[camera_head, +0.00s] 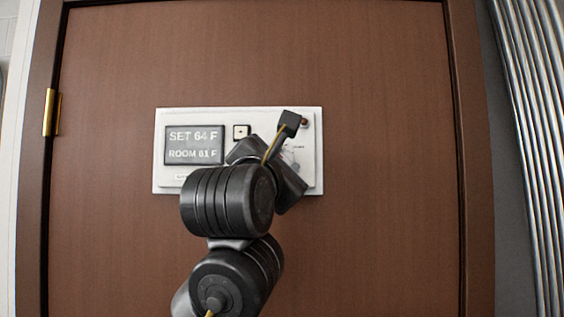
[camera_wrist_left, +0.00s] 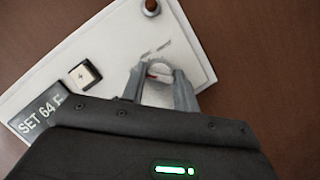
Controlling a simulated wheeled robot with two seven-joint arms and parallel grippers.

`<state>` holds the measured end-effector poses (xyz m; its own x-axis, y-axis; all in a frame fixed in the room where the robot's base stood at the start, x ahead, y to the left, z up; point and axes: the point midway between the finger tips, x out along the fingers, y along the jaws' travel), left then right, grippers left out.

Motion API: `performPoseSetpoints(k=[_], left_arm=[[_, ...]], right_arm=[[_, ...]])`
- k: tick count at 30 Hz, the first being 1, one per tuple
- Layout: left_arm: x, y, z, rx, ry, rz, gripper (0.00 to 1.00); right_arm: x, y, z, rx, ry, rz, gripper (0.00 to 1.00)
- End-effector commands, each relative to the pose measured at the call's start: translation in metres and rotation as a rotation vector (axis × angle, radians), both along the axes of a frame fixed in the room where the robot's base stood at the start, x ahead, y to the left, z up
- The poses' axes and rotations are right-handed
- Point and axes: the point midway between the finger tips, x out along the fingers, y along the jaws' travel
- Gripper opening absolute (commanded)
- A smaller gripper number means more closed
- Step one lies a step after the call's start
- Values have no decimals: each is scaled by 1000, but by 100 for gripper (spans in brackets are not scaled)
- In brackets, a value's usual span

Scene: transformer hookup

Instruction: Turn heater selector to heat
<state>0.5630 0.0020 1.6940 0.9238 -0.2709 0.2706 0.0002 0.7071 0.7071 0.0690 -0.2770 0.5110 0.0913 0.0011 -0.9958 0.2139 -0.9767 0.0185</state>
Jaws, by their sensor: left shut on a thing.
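A white heater control panel (camera_head: 240,114) is fixed on a brown door in the head view. Its display (camera_head: 195,145) reads SET 64 F and ROOM 61 F. In the left wrist view the panel (camera_wrist_left: 110,45) appears tilted, and my left gripper (camera_wrist_left: 158,72) has its two grey fingers around the round selector knob (camera_wrist_left: 157,94) and is shut on it. A small red mark shows at the knob's top edge. In the head view my left arm covers most of the selector. The lettering near the knob is too small to read. My right gripper is in neither view.
A square plus button (camera_head: 241,132) sits beside the display; it also shows in the left wrist view (camera_wrist_left: 84,74). A round brown-red lamp or button (camera_wrist_left: 151,6) is at the panel's corner. Bare door (camera_head: 390,200) surrounds the panel. Metal pipes (camera_head: 530,120) stand far right.

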Motion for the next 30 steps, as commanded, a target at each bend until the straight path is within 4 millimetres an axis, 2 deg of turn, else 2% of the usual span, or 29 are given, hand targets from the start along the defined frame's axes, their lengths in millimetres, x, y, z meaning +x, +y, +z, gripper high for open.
performPoseSetpoints(k=[5, 11, 17, 30], left_arm=[[0, -1, -2, 15, 1, -2, 7], [-1, -1, -4, 91, 3, -4, 7], [-1, -1, -2, 241, 1, -5, 7], [0, 1, 2, 597, 2, -2, 7]], right_arm=[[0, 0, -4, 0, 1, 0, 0], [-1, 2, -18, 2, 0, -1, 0], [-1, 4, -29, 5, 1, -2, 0], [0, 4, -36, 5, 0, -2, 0]])
